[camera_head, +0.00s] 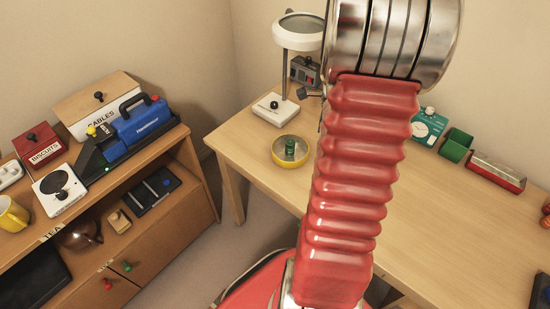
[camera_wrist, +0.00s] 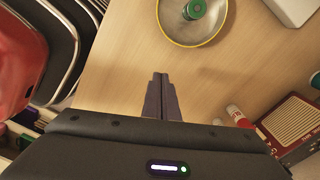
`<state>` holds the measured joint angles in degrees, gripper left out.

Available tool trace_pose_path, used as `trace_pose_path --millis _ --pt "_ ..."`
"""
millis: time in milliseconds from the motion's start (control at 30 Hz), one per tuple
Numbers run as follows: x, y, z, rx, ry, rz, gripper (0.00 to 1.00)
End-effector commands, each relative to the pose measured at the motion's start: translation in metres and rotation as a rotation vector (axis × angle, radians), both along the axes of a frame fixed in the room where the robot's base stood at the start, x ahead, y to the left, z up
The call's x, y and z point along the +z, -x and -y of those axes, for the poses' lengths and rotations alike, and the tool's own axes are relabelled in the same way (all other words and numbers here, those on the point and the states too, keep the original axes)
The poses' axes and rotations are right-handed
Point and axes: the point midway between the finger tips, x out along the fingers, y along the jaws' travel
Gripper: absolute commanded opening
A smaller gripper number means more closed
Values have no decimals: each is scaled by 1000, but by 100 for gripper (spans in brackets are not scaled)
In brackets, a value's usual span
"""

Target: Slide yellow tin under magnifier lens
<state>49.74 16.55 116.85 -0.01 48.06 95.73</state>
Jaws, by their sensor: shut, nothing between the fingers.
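The yellow tin (camera_head: 277,157), round and shallow with a green knob (camera_head: 290,147) in its middle, sits on the desk near its left edge. The magnifier stands behind it, with a white base (camera_head: 275,109), a thin post and a round lens (camera_head: 301,26) held high. The tin is in front of the base, not below the lens. In the wrist view, the tin (camera_wrist: 214,24) is at the top, cut off by the frame. My gripper (camera_wrist: 160,76) is shut and empty, pointing towards the tin with bare desk between them. In the head view, my red arm hides the gripper.
A pale corner (camera_wrist: 290,8), likely the magnifier base, shows at the wrist view's top right. A red radio-like box (camera_wrist: 292,125) and a red-and-white cylinder (camera_wrist: 238,116) are right of my gripper.

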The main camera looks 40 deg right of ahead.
Motion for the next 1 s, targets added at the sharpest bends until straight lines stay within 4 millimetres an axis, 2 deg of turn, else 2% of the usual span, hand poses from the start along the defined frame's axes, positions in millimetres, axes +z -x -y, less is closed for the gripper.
trace_pose_path --millis 367,700,1000 --pt "50 -29 -57 386 61 54 0" --pt "110 -48 -147 951 162 119 0" --pt "151 -41 -227 1471 278 169 0"
